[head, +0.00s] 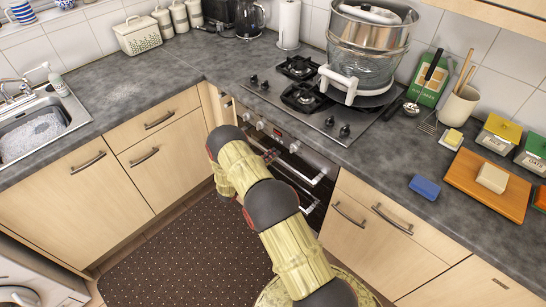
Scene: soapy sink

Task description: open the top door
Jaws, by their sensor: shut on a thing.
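The built-in oven (318,172) sits under the hob, with a steel control strip and dark door fronts. Its upper door shows a light bar handle (297,168), partly hidden behind my arm. The lower part of the oven front is also largely covered by my arm. I cannot tell whether the upper door stands slightly ajar. My arm reaches from the bottom right toward the oven and bends down at its far end.
A steel hob (318,108) carries a large pot (372,35). Wooden drawers (372,222) flank the oven at right, and cabinets (160,150) at left. A dark dotted mat (185,255) covers the floor before it. The sink (35,130) is at far left.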

